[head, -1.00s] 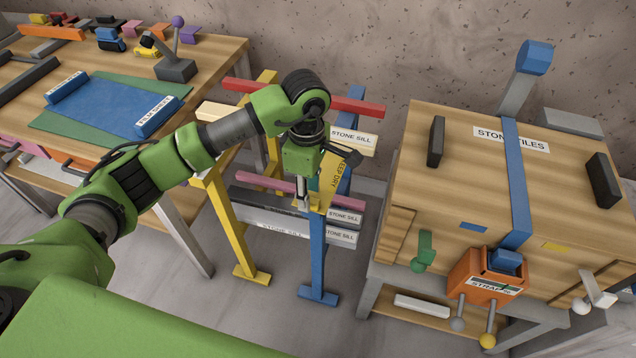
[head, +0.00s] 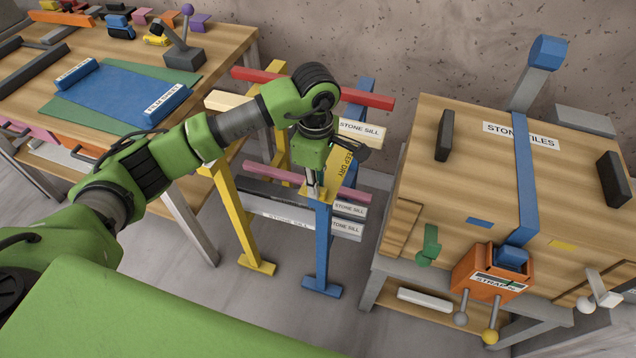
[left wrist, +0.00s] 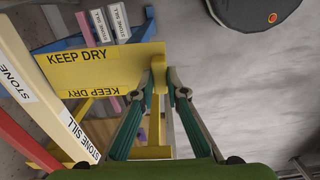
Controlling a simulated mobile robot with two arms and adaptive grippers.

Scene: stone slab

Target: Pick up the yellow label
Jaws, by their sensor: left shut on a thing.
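The yellow label (head: 345,163) reads KEEP DRY and is partly hidden behind my left gripper (head: 318,188) in the head view. In the left wrist view the label (left wrist: 100,68) is a bent yellow piece with the words on two faces, reaching left from the fingertips. My left gripper (left wrist: 170,78) is shut on its right end. The label is beside the blue trestle (head: 322,240) and near the top of the rack. My right gripper is not in view.
The rack has a yellow trestle (head: 240,225), a red bar (head: 368,96) and several stone sills (head: 290,218). A wooden crate (head: 460,160) with a blue strap (head: 527,170) stands at right. A workbench (head: 215,70) with a blue film sheet (head: 115,103) is at left.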

